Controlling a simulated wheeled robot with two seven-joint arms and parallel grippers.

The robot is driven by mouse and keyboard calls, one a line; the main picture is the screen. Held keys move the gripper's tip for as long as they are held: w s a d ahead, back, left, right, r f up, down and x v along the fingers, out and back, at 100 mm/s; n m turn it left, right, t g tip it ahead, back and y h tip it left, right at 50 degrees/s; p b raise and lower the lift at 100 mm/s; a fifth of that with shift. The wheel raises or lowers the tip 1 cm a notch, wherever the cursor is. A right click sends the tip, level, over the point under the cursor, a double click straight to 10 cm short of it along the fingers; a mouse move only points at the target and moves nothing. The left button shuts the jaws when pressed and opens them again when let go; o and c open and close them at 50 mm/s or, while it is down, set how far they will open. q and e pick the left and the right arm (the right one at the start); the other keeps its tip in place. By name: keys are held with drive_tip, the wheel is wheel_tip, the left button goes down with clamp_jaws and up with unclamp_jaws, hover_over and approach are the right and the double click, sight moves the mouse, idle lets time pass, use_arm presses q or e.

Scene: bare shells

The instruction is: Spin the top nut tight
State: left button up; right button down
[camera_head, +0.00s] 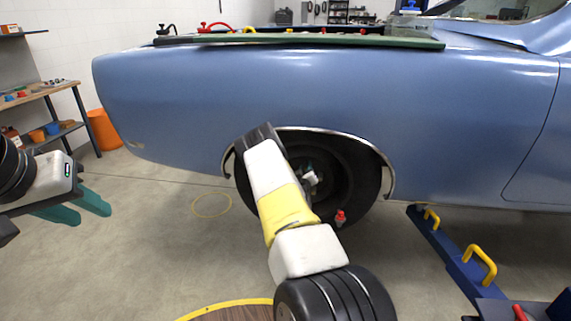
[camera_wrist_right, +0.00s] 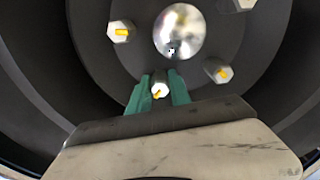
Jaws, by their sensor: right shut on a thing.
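In the right wrist view, my right gripper (camera_wrist_right: 159,84) has its green fingers closed around a pale wheel nut (camera_wrist_right: 160,90) with a yellow stud end. Other nuts on yellow studs sit around the shiny round hub (camera_wrist_right: 180,32): one at the left (camera_wrist_right: 120,32), one at the right (camera_wrist_right: 218,70), and one cut off at the top edge. In the head view, my right arm reaches to the dark wheel (camera_head: 352,172) under the blue fender and hides part of it. My left gripper (camera_head: 94,216) is open and empty at the left, away from the car.
The blue car (camera_head: 240,90) fills the middle. A small red thing (camera_head: 340,217) is near the wheel's bottom. A blue frame with yellow handles (camera_head: 440,240) lies at the right. A workbench (camera_head: 40,92) and orange bin (camera_head: 103,130) stand left. Floor left of the wheel is mostly clear.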

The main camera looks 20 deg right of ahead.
drive_tip(key=m, duration=0.4)
drive_tip(key=shift+m, duration=0.3)
drive_tip(key=m, duration=0.4)
drive_tip(key=shift+m, duration=0.3)
drive_tip(key=m, duration=0.9)
drive_tip(key=shift+f, duration=0.1)
drive_tip(key=m, duration=0.3)
drive_tip(key=shift+m, duration=0.3)
drive_tip(key=m, duration=0.8)
drive_tip(key=shift+m, duration=2)
